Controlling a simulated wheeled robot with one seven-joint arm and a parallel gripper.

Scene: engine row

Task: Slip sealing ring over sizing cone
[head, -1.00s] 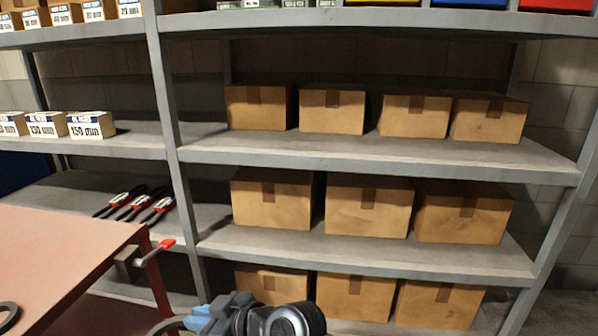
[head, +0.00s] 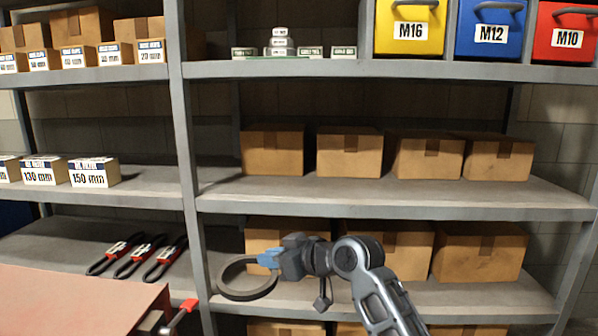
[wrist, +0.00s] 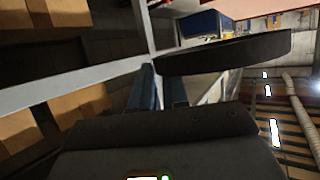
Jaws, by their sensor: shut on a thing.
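My gripper (head: 268,258) is shut on the rim of a dark sealing ring (head: 222,284) in the head view. The ring hangs out to the left of the blue fingers, in front of the shelf rack, its hole facing partly upward. In the wrist view the ring (wrist: 225,52) shows nearly edge-on as a dark band beyond the blue fingers (wrist: 160,92). I see no sizing cone in either view.
A red-topped bench (head: 75,300) with a red-handled clamp (head: 180,314) stands at lower left. The grey rack holds cardboard boxes (head: 350,152), black-and-red tools (head: 135,256), labelled cartons (head: 93,172) and coloured bins (head: 408,28). Open air surrounds the ring.

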